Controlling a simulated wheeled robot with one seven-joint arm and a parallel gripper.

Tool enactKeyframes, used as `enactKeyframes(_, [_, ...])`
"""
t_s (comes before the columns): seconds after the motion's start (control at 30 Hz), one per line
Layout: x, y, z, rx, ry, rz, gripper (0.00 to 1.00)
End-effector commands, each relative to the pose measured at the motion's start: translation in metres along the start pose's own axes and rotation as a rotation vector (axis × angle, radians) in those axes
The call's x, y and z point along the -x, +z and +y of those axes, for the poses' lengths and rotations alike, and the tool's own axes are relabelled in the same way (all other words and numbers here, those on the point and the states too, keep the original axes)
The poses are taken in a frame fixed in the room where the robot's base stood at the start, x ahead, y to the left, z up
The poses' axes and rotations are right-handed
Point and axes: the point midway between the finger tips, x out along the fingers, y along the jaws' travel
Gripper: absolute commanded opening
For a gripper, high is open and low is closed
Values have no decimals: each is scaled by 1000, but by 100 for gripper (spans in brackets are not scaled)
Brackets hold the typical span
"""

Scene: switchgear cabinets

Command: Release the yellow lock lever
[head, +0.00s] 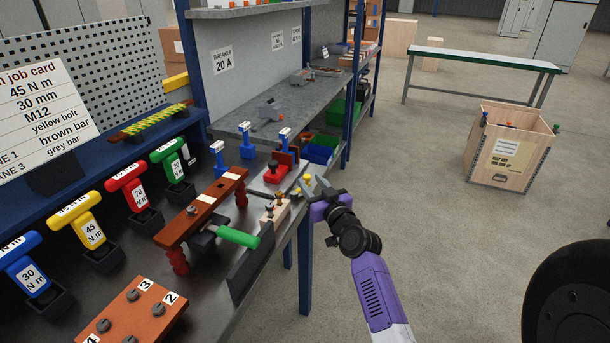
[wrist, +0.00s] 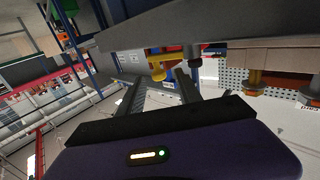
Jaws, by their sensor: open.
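A small yellow piece, which looks like the lock lever (head: 307,180), shows at the bench's front edge beside my gripper (head: 318,190). In the wrist view the yellow lever (wrist: 160,63) hangs under a grey edge, ahead of and between the two fingers of my gripper (wrist: 160,84). The fingers are apart with nothing between them. I cannot tell whether either finger touches the lever.
A wooden block with bolts (head: 273,212) and a green-handled tool (head: 238,237) lie on the bench to the left. Colored torque tools (head: 88,226) stand along the back. Blue and green bins (head: 318,150) lie beyond. The floor to the right is open up to a wooden crate (head: 495,165).

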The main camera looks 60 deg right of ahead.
Motion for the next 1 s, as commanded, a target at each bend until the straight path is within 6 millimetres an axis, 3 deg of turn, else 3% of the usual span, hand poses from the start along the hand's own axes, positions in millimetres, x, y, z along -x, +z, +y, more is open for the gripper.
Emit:
enactKeyframes(0.23, [-30, -2, 0, 1, -1, 0, 41])
enactKeyframes(0.63, [-37, 0, 0, 0, 0, 0, 41])
enactKeyframes(0.87, [-37, 0, 0, 0, 0, 0, 0])
enactKeyframes(1.0, [-37, 0, 0, 0, 0, 0, 0])
